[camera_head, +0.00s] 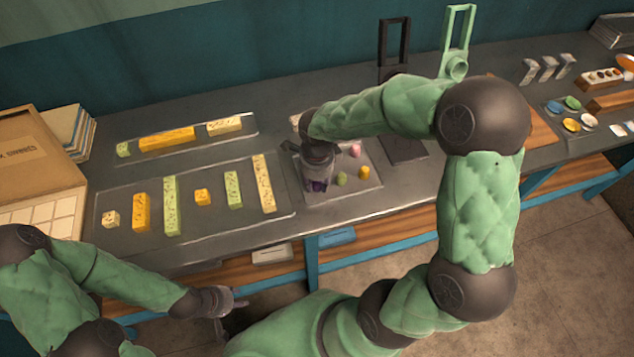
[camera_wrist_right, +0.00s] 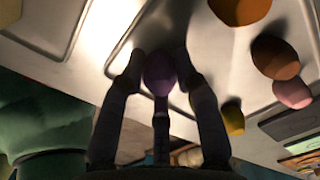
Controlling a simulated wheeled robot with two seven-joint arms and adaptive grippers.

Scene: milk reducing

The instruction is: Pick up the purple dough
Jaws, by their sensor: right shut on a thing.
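The purple dough (camera_head: 317,186) is a small dark purple ball at the left part of a small metal tray (camera_head: 355,190). My right gripper (camera_head: 318,172) reaches down over it from above and is shut on it. In the right wrist view the purple dough (camera_wrist_right: 160,72) sits between the dark fingers of my right gripper (camera_wrist_right: 158,62). I cannot tell whether it touches the tray. My left gripper (camera_head: 228,300) is low in front of the table, away from the dough; its finger opening is not clear.
Green (camera_head: 341,179), yellow (camera_head: 363,172) and pink (camera_head: 355,150) doughs lie on the tray close to my right gripper. A larger tray (camera_head: 105,222) with several yellow and green blocks is at the left. Two upright frames (camera_head: 393,45) (camera_head: 458,40) stand behind.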

